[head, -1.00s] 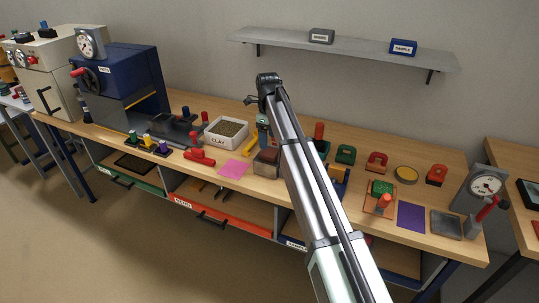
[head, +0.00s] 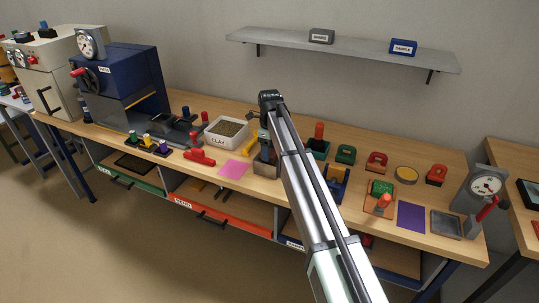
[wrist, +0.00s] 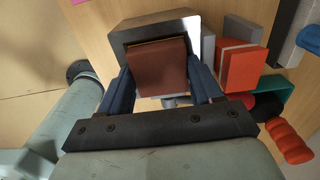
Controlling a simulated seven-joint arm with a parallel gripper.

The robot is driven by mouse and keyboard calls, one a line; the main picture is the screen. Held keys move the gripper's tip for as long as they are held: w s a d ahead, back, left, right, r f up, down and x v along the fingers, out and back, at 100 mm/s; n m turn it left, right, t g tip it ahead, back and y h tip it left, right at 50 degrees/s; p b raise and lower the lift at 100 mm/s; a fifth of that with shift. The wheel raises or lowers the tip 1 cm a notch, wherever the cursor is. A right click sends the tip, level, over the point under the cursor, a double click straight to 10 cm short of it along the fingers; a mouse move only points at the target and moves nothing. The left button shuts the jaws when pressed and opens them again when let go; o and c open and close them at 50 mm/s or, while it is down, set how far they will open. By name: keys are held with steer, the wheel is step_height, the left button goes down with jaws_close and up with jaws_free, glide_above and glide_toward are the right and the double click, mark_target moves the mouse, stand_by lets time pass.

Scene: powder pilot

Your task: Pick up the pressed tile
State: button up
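The pressed tile is a brown block (wrist: 159,67) at the top middle of the wrist view, set in a grey box-like holder (wrist: 203,22). My gripper (wrist: 159,75) has its two blue fingers on either side of the tile, close to its left and right edges. Whether they touch it or stand slightly apart I cannot tell. In the head view my gripper (head: 265,138) is low over the grey holder (head: 264,167) at the middle of the bench, and my arm hides part of it.
A red block (wrist: 236,70) stands right of the holder in the wrist view. In the head view, a clay tray (head: 226,132) and a yellow handled tool (head: 250,148) are to the left. A pink sheet (head: 234,170) lies on bare wood (head: 210,178) in front.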

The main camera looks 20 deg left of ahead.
steer(key=c, duration=0.6)
steer(key=shift+r, duration=0.1)
step_height(320, 180, up, 10)
stand_by(0.4)
